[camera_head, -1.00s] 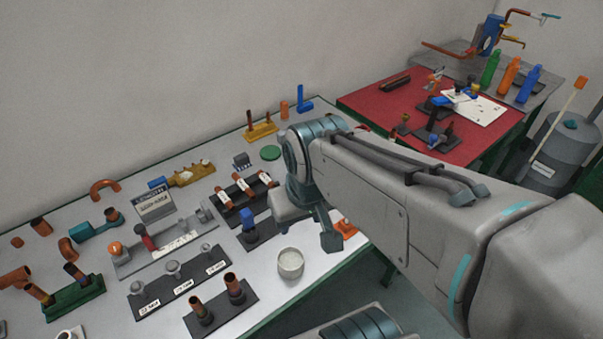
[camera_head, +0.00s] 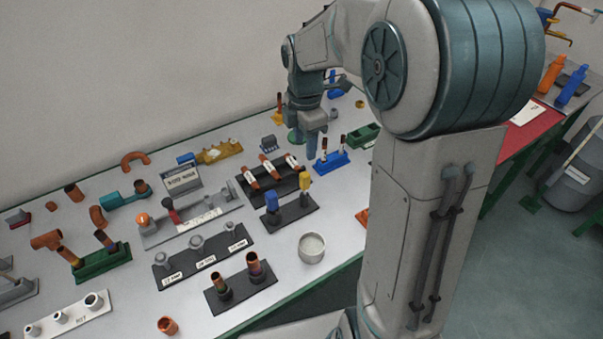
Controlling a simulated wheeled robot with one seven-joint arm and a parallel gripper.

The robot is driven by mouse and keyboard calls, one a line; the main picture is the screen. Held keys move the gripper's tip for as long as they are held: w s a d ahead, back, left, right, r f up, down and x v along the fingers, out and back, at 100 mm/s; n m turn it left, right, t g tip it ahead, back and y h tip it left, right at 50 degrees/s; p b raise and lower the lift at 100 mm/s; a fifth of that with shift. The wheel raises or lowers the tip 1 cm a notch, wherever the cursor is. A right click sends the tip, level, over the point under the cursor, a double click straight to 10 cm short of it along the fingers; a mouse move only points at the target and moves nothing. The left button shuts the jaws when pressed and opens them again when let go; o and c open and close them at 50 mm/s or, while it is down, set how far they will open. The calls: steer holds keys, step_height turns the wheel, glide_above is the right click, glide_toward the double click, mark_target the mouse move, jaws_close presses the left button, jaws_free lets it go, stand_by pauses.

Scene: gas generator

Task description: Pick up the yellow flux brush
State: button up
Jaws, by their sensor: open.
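The yellow flux brush (camera_head: 304,181) appears to be the yellow-topped piece standing upright in a dark holder (camera_head: 289,215), to the right of a blue-topped one (camera_head: 272,201). Its lower part is too small to make out clearly. My gripper (camera_head: 312,152) points down over the table, behind and slightly right of the brush in the picture. It is open and apart from the brush, and I see nothing held in it.
A blue rack (camera_head: 331,162) with upright dark-tipped pieces stands close right of my gripper. A black tray (camera_head: 262,190) with copper pieces lies to its left. Several fitting holders fill the left side.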

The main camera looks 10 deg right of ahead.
mark_target(305, 174)
steer(key=shift+n, duration=0.6)
steer(key=f, duration=0.5)
steer(key=w+f, duration=0.1)
steer(key=f, duration=0.2)
steer(key=shift+f, duration=0.15)
steer(key=shift+w+d+f+p, duration=0.15)
steer(key=shift+f+p, duration=0.3)
steer(key=shift+f, duration=1.1)
steer(key=shift+w+d+f+p, duration=0.1)
steer(key=shift+f+p, duration=0.3)
steer(key=shift+f, duration=1.1)
steer(key=c, duration=0.9)
